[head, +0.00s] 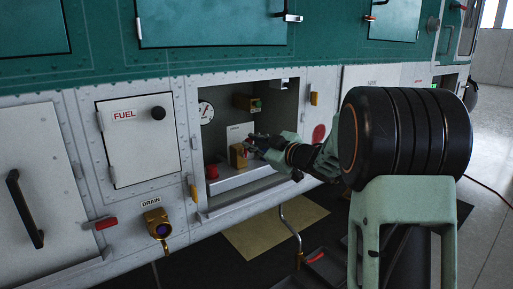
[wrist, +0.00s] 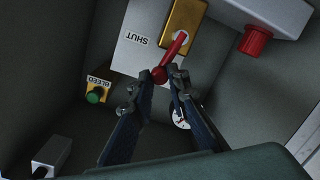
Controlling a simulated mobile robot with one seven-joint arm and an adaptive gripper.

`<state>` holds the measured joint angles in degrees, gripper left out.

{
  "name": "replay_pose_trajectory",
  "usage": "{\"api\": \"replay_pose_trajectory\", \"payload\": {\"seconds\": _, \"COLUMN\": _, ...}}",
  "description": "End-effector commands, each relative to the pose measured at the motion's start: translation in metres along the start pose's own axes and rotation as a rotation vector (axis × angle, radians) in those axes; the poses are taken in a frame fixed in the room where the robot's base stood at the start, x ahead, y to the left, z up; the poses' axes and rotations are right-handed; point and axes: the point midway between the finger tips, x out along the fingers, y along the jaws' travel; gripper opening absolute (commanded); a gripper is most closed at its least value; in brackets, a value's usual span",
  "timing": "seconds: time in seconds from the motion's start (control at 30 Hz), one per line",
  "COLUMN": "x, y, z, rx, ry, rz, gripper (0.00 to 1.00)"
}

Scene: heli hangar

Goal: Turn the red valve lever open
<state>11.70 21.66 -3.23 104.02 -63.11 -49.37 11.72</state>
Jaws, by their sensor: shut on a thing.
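The red valve lever (wrist: 172,50) comes out of a slot in a gold valve block (wrist: 187,17) beside a plate marked SHUT (wrist: 137,40). Its rounded end lies at my fingertips. My gripper (wrist: 166,82) is shut on the lever near that end. In the head view my gripper (head: 254,146) reaches into the open bay in the white side panel, at the gold block (head: 238,157). There the lever is mostly hidden by my fingers.
A red knob (head: 211,171) stands left of the valve on the same ledge; it also shows in the wrist view (wrist: 254,41). A green BLEED button (wrist: 94,96) and a gauge (head: 206,113) sit in the bay. The bay walls are close around my gripper.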

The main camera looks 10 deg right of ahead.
Motion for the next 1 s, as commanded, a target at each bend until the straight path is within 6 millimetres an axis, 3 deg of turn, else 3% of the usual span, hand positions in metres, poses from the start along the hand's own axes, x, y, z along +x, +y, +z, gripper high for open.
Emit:
{"api": "replay_pose_trajectory", "payload": {"seconds": 0.03, "x": 0.0032, "y": -0.0074, "z": -0.0018, "rx": -0.028, "ry": 0.004, "rz": -0.005, "gripper": 0.0}}
{"api": "replay_pose_trajectory", "payload": {"seconds": 0.4, "x": 0.0029, "y": -0.0105, "z": -0.0074, "rx": -0.16, "ry": -0.008, "rz": 0.008, "gripper": 0.0}}
{"api": "replay_pose_trajectory", "payload": {"seconds": 0.9, "x": 0.0026, "y": -0.0095, "z": -0.0083, "rx": -0.175, "ry": -0.01, "rz": 0.011, "gripper": 0.0}}
{"api": "replay_pose_trajectory", "payload": {"seconds": 0.93, "x": 0.0026, "y": -0.0094, "z": -0.0083, "rx": -0.175, "ry": -0.01, "rz": 0.012, "gripper": 0.17}}
{"api": "replay_pose_trajectory", "payload": {"seconds": 1.0, "x": 0.0026, "y": -0.0093, "z": -0.0083, "rx": -0.175, "ry": -0.01, "rz": 0.012, "gripper": 0.25}}
